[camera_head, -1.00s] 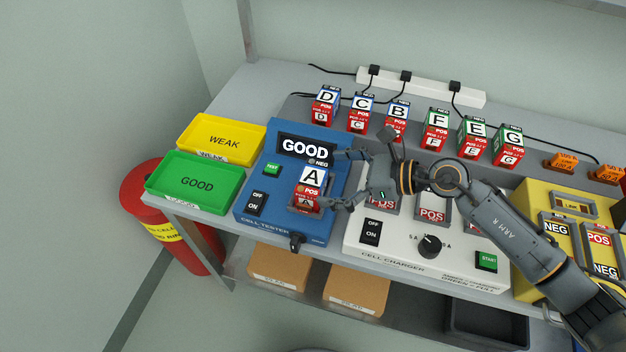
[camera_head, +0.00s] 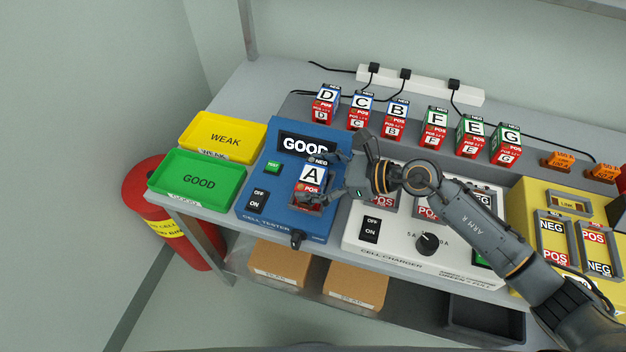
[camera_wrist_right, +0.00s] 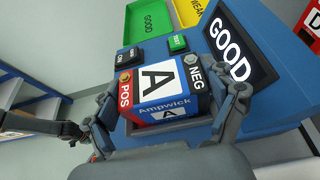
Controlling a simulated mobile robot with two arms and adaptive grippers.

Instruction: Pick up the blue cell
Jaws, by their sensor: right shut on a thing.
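A cell marked A (camera_head: 311,174) has a blue body, a red POS end and a white label. It sits in the slot of the blue cell tester (camera_head: 262,217), whose display reads GOOD. My right gripper (camera_head: 320,179) reaches in from the right and is shut on cell A, one finger on each side. The wrist view shows the cell (camera_wrist_right: 158,82) between the fingers, its POS end left and NEG end right. Its lower part is hidden in the slot. Other blue cells, D (camera_head: 326,104), C (camera_head: 361,110) and B (camera_head: 396,119), stand at the back.
A green GOOD tray (camera_head: 168,194) and a yellow WEAK tray (camera_head: 205,121) lie left of the tester. A white cell charger (camera_head: 392,253) stands close on the right, under my arm. Green cells F, E and G (camera_head: 507,144) stand behind it. A red bin (camera_head: 150,205) is below left.

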